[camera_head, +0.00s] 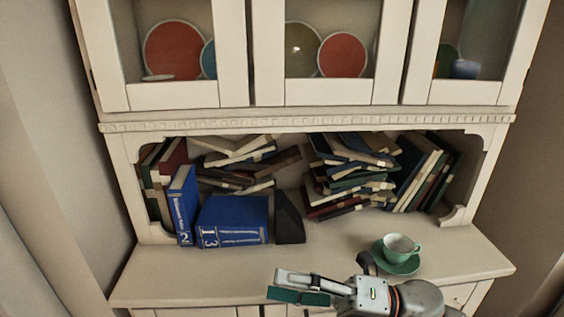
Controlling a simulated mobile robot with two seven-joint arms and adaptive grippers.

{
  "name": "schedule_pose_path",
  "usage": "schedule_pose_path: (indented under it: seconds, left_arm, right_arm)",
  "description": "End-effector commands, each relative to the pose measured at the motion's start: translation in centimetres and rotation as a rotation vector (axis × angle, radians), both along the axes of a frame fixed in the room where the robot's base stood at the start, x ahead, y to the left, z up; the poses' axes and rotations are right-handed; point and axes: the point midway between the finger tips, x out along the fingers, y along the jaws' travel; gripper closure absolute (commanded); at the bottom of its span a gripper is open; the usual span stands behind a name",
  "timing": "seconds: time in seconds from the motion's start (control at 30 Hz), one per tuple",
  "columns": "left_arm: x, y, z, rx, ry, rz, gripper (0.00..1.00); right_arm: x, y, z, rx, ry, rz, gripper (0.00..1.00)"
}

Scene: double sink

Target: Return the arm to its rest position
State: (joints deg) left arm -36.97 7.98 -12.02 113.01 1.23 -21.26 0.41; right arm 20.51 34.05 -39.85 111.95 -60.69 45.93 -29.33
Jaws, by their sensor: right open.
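My right gripper (300,286) reaches in from the bottom right, in front of the cabinet's counter near its front edge. It is open. A dark green piece shows at its fingers; I cannot tell whether it is part of the gripper. My left gripper is not in view.
The cream cabinet's counter (160,279) is clear at the front left. Blue volumes (232,218) and a dark bookend (289,219) stand on it at left. Stacked books (352,172) fill the niche. Plates (342,55) stand behind the upper doors.

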Motion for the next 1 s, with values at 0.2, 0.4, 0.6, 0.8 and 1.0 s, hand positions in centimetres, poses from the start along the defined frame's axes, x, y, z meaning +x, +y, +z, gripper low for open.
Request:
schedule_pose_path:
  seconds: [0.2, 0.4, 0.6, 0.8, 1.0]
  left_arm:
    - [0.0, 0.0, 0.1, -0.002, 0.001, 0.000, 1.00]
    - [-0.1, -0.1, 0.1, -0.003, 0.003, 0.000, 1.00]
    - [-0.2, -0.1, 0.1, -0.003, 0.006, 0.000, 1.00]
    - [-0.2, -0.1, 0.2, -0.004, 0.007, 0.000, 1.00]
    - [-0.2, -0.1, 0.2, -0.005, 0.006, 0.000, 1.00]
  right_arm:
    - [4.5, -3.1, -2.9, 0.300, 0.491, -0.298, 0.31]
    - [6.3, -9.0, -12.0, 0.520, 0.979, -0.596, 0.31]
    - [2.5, -14.8, -23.9, 0.680, 1.436, -0.880, 0.31]
    - [-4.4, -18.4, -32.8, 0.774, 1.766, -1.095, 0.31]
    - [-8.6, -19.7, -36.5, 0.814, 1.919, -1.195, 0.31]
